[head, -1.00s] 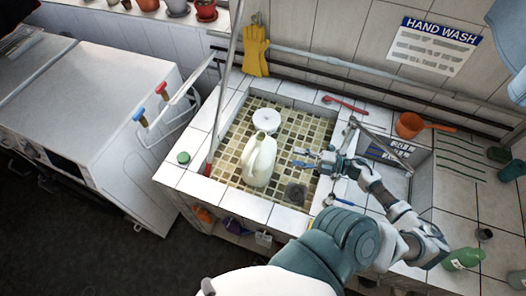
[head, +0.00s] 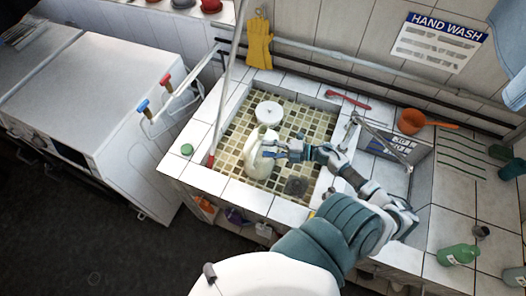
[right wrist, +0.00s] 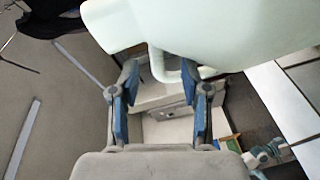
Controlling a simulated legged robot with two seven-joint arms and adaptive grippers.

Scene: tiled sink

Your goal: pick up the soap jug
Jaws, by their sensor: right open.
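The soap jug (head: 255,158) is a pale whitish-green jug with a handle. It stands in the tiled basin of the sink (head: 228,150). My right gripper (head: 272,151) is at the right side of the jug. In the right wrist view the jug (right wrist: 210,30) fills the top, and its looped handle (right wrist: 172,72) reaches down between the tips of my open right gripper (right wrist: 163,90). I cannot tell whether the fingers touch the jug. My left gripper is not in view.
A white round lid-like object (head: 269,112) lies behind the jug, and a dark drain (head: 296,186) is in front right. An orange scoop (head: 412,121) and a green bottle (head: 458,254) are on the right counter.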

